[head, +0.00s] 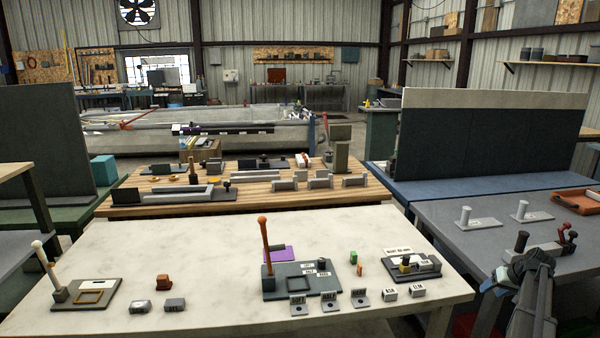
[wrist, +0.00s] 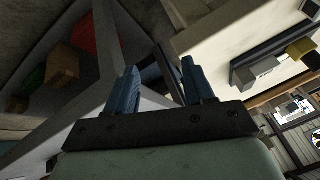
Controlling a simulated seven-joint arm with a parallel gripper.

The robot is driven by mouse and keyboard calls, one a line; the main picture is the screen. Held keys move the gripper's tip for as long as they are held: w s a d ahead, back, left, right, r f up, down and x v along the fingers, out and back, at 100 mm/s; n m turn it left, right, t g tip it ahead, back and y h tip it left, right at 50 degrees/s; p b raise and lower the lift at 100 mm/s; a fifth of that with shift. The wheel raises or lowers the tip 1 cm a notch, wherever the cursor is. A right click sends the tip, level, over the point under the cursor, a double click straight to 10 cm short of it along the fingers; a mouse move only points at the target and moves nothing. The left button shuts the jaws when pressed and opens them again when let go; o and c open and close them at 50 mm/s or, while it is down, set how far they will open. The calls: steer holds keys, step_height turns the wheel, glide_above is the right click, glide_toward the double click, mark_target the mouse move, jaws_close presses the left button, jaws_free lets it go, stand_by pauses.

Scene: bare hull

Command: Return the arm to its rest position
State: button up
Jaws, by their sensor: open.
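My arm (head: 535,305) comes in at the bottom right of the head view. My gripper (head: 522,268) is at its far end, in front of the grey right-hand table and near the right end of the white table. In the wrist view, the two blue fingers of my gripper (wrist: 160,75) stand well apart. Nothing shows between them, so it is open and empty. Whether the gripper touches the grey table's edge cannot be told.
The white table (head: 150,240) holds several fixtures, labelled blocks and an orange-tipped lever (head: 264,235). A red box (wrist: 97,35) shows low beneath in the wrist view.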

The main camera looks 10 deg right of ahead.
steer(key=s+a+f+n+g+y, duration=0.1)
steer(key=s+a+f+g, duration=0.25)
steer(key=a+f, duration=1.3)
steer(key=s+a+f+g+y, duration=0.15)
steer(key=s+a+f, duration=0.35)
steer(key=a+f, duration=1.2)
steer(key=s+a+f+n+g, duration=0.1)
steer(key=s+a+f+g, duration=0.1)
steer(key=s+a, duration=0.5)
steer(key=s+a+f+g, duration=0.25)
steer(key=s+a, duration=0.35)
steer(key=a, duration=0.3)
steer(key=s+a+f+n+g+h, duration=0.1)
steer(key=s+a, duration=0.3)
steer(key=s, duration=0.5)
steer(key=s+a+f+n+g+h, duration=0.1)
steer(key=s+a, duration=0.3)
steer(key=s, duration=0.6)
steer(key=shift+f+g+h, duration=0.55)
steer(key=shift+f+h, duration=0.05)
steer(key=shift+h, duration=0.15)
